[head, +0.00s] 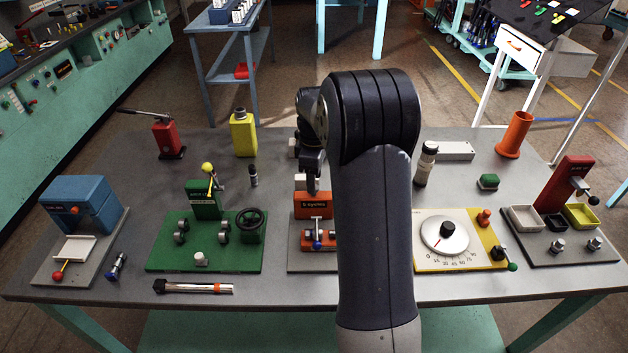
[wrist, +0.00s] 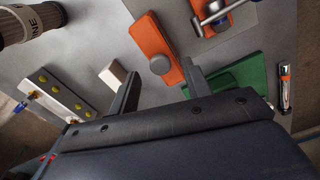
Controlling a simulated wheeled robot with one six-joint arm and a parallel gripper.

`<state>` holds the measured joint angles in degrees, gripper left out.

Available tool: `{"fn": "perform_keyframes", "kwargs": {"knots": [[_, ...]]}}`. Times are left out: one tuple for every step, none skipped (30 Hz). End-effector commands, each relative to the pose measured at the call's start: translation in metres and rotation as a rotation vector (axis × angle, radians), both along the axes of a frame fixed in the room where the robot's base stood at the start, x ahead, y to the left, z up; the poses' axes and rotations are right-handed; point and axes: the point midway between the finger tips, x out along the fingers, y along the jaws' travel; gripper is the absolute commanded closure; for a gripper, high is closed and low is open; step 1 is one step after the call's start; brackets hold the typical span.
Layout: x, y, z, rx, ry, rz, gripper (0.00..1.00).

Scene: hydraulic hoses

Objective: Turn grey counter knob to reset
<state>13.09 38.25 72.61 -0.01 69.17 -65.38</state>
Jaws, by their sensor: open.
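The orange counter box (head: 313,205), with "cycles" lettering, stands mid-table on a grey plate in the head view. In the wrist view the orange counter box (wrist: 150,38) has a round grey knob (wrist: 159,64) near its end by my fingers. I cannot make out the knob in the head view. My gripper (wrist: 163,76) is open, with one finger on each side of the knob's line in the wrist view. I cannot tell whether they touch it. In the head view my gripper (head: 312,184) is just above the box, partly hidden by my arm.
The green fixture (head: 205,255) is to the left, and the dial plate (head: 445,240) to the right. A small white block (wrist: 112,75) lies near one finger in the wrist view.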

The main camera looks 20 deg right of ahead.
Motion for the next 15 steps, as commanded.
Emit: {"fn": "perform_keyframes", "kwargs": {"knots": [[0.0, 0.0, -0.006, 0.001, 0.003, 0.0, 0.54], [0.0, 0.0, -0.01, 0.0, 0.002, 0.0, 0.54], [0.0, 0.0, -0.014, 0.001, 0.003, 0.0, 0.54], [0.0, 0.0, -0.016, 0.0, 0.002, 0.0, 0.54], [0.0, 0.0, -0.018, 0.001, 0.001, 0.0, 0.54], [0.0, 0.0, -0.02, 0.0, 0.0, 0.0, 0.54], [0.0, 0.0, -0.021, 0.0, 0.0, 0.0, 0.54], [0.0, 0.0, -0.021, 0.0, 0.0, 0.0, 0.54], [0.0, 0.0, -0.022, 0.0, 0.0, 0.0, 0.54], [0.0, 0.0, -0.022, 0.0, 0.0, 0.0, 0.54], [0.0, 0.0, -0.022, 0.0, 0.0, 0.0, 0.54], [0.0, 0.0, -0.022, 0.0, 0.0, 0.0, 0.54], [0.0, 0.0, -0.022, 0.0, 0.0, 0.0, 0.54], [0.0, 0.0, -0.022, 0.0, 0.0, 0.0, 0.54], [0.0, 0.0, -0.022, 0.0, 0.0, 0.0, 0.54]]}}
